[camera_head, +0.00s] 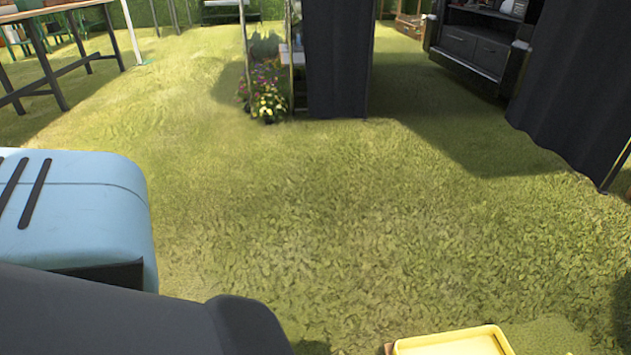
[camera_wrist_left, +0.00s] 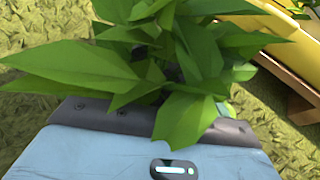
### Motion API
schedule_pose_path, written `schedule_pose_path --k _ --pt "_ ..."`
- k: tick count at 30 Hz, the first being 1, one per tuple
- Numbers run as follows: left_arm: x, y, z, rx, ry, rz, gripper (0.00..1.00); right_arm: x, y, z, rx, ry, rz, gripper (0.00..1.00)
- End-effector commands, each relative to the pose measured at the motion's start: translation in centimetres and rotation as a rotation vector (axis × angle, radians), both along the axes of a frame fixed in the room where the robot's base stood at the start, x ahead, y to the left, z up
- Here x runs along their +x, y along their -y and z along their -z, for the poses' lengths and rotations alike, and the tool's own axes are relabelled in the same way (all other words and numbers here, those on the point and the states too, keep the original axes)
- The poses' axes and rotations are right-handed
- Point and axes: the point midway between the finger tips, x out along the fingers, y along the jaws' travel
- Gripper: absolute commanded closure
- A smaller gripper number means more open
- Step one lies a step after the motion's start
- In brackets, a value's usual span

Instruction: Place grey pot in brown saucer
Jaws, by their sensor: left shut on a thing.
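A plant with broad green leaves (camera_wrist_left: 130,75) fills the upper middle of the left wrist view. My left gripper (camera_wrist_left: 170,72) is at this plant and shut on it or its pot. The leaves hide the fingers and the exact place of the grip. The grey pot cannot be made out under the leaves. I see no brown saucer in either view. The left gripper's jaws do not show in the head view, and my right gripper is in neither view.
A yellow tray (camera_head: 455,343) with a brown edge lies at the bottom of the head view; yellow also shows in the left wrist view (camera_wrist_left: 270,22). Flowers (camera_head: 267,98), dark curtains (camera_head: 338,60) and a dark cabinet (camera_head: 475,45) stand farther off. The grass between is clear.

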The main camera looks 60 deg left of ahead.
Motion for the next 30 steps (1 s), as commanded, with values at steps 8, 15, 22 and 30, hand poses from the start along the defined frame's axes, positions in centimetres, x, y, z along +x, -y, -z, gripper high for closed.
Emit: schedule_pose_path --k 8,15,22,30 --pt "0.1 0.0 0.4 0.001 0.001 -0.001 0.06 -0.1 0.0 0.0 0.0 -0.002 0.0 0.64" --pt "0.0 0.0 0.4 0.001 0.001 -0.001 0.0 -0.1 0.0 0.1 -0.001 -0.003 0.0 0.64" --pt "-0.3 0.0 -0.3 -0.001 -0.001 0.0 0.0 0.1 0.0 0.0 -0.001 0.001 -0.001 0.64" --pt "-5.4 1.0 -2.5 -0.001 -0.002 0.001 0.0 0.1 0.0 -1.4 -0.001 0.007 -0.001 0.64"
